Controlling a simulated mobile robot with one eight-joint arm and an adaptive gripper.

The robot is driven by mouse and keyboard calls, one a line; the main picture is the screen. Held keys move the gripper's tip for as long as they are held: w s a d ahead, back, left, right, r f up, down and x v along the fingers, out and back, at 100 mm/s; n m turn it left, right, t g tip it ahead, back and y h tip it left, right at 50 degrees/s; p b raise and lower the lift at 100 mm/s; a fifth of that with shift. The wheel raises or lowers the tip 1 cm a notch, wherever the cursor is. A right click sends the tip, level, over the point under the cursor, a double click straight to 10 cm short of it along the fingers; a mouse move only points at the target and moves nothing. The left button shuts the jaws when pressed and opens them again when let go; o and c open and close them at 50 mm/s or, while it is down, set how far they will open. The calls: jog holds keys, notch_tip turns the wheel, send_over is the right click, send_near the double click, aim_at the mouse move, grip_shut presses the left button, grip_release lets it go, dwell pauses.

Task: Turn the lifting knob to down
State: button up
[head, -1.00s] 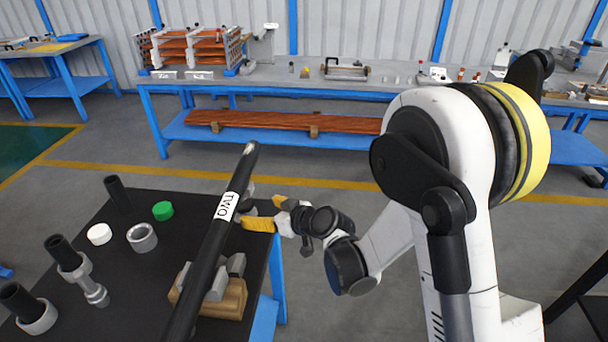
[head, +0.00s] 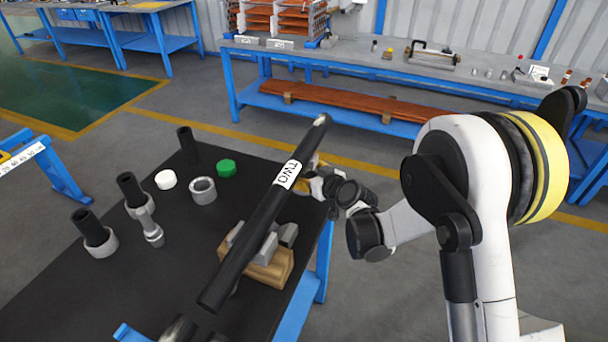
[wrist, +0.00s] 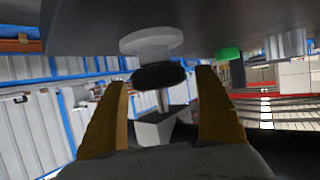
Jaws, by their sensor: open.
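The lifting knob, a dark round disc (wrist: 160,76), shows in the wrist view below a grey round base, with a thin stem and a grey V-shaped head beyond it. The wrist picture is upside down, with the dark tabletop above. My gripper (wrist: 164,80) is open, with its yellow fingers on either side of the knob; I see a gap at each side and cannot tell the depth. In the head view my gripper (head: 316,184) is behind the black pipe marked TWO (head: 268,208). The pipe hides the knob there.
The pipe lies over a wooden block with grey supports (head: 268,270). The dark table (head: 190,285) also holds a green cap (head: 226,168), a white cap (head: 166,180), a grey ring (head: 203,190) and several fittings. A long workbench (head: 350,68) stands behind.

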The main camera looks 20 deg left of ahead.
jog(key=c, duration=1.2)
jog(key=shift+w+n+g, duration=0.1)
jog(key=shift+n+g, duration=0.2)
jog(key=shift+d+n+g+y, duration=0.1)
jog(key=shift+n+g+y, duration=0.8)
jog(key=shift+n, duration=0.1)
jog(key=n+g, duration=0.2)
jog(key=g, duration=0.1)
jog(key=n+g+y, duration=0.1)
jog(key=n+g, duration=0.2)
jog(key=shift+n+y, duration=0.3)
jog(key=n+g+h, duration=0.1)
jog(key=n+g, duration=0.3)
jog(key=g, duration=0.1)
jog(key=shift+f+b, duration=0.1)
jog(key=shift+b, duration=0.3)
jog(key=shift+n+g+h+b, duration=0.7)
jog(key=shift+n+g+b, duration=0.2)
jog(key=shift+n+g, duration=0.65)
jog(key=shift+s+n+g+h, duration=0.2)
jog(key=shift+n+g+h, duration=0.05)
jog(key=shift+g+h, duration=0.15)
